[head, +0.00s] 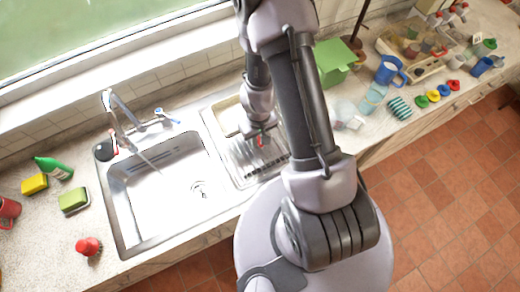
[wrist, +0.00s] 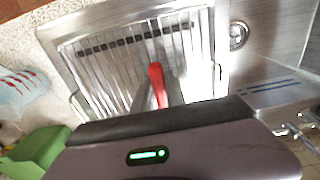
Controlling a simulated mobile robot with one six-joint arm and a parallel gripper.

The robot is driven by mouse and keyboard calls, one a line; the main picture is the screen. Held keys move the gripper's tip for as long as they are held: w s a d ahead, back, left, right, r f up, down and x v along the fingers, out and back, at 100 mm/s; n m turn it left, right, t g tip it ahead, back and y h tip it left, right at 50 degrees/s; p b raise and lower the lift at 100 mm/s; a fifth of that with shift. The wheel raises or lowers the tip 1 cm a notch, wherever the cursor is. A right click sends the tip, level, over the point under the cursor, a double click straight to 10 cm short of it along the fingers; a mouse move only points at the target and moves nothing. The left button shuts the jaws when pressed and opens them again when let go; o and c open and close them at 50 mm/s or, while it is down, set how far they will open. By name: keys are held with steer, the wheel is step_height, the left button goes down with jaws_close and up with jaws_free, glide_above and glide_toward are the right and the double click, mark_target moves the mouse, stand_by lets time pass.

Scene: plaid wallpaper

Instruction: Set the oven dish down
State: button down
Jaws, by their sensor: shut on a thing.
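The oven dish (head: 229,116) appears as a cream, shallow rectangular dish over the back of the metal drainer (head: 239,171), partly hidden behind my arm. My gripper (head: 259,138) is at its near side. In the wrist view my gripper (wrist: 158,100) is shut, with a red piece (wrist: 156,80) between its grey fingers. This piece looks like a handle of the dish, but the join is hidden. Most of the dish is hidden under the gripper body there. I cannot tell whether the dish touches the drainer.
The sink (head: 165,190) with its running tap (head: 118,120) lies left of the drainer. A green box (head: 333,58) and a teal striped cloth (head: 399,107) are to the right. The front of the drainer is bare.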

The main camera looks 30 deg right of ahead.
mark_target(259, 153)
step_height(259, 153, down, 10)
steer(key=b, duration=0.7)
steer(key=shift+d+r, duration=0.15)
steer(key=shift+r, duration=0.35)
steer(key=shift+f, duration=0.2)
steer(key=c, duration=1.4)
jaws_free()
steer(key=shift+o, duration=0.2)
